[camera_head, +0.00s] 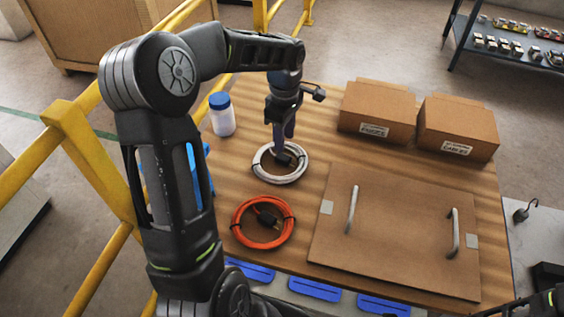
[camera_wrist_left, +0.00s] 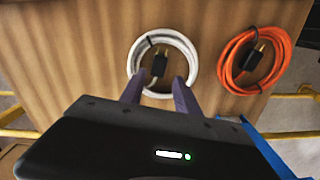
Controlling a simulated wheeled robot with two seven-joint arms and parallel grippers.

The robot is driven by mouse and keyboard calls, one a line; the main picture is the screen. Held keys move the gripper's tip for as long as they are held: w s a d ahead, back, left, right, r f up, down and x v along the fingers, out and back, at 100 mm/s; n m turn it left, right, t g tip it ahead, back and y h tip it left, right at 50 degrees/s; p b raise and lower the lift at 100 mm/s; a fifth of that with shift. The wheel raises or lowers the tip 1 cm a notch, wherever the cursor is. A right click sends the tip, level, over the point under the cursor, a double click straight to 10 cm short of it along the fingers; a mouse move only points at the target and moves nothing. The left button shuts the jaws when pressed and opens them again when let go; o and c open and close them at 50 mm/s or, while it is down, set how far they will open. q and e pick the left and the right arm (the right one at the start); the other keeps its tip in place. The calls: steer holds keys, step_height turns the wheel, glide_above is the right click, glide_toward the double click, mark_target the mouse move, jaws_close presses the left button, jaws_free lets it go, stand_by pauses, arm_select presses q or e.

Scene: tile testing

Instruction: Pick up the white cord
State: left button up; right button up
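The white cord (camera_head: 294,176) lies as a round coil with a dark plug on the wooden table, just beyond the orange cord. It also shows in the left wrist view (camera_wrist_left: 187,45), right in front of my fingers. My left gripper (camera_head: 284,142) points down over the far part of the coil. In the wrist view the two purple fingers (camera_wrist_left: 157,92) are spread apart, with the near side of the coil between or just beyond their tips. I cannot tell whether they touch it. My right gripper is not clearly seen; only a bit of dark arm shows at the lower right.
An orange cord (camera_head: 236,228) lies coiled nearer on the table (camera_head: 318,103). A white bottle with blue lid (camera_head: 222,118) stands at the left. Two cardboard boxes (camera_head: 378,108) (camera_head: 457,122) stand at the back right. A brown board with two handles (camera_head: 398,238) covers the front right.

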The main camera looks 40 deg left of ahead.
mark_target(283, 157)
arm_select(q)
steer(key=shift+f, duration=1.25)
steer(key=shift+a+f, duration=0.2)
steer(key=shift+f, duration=2.45)
jaws_close()
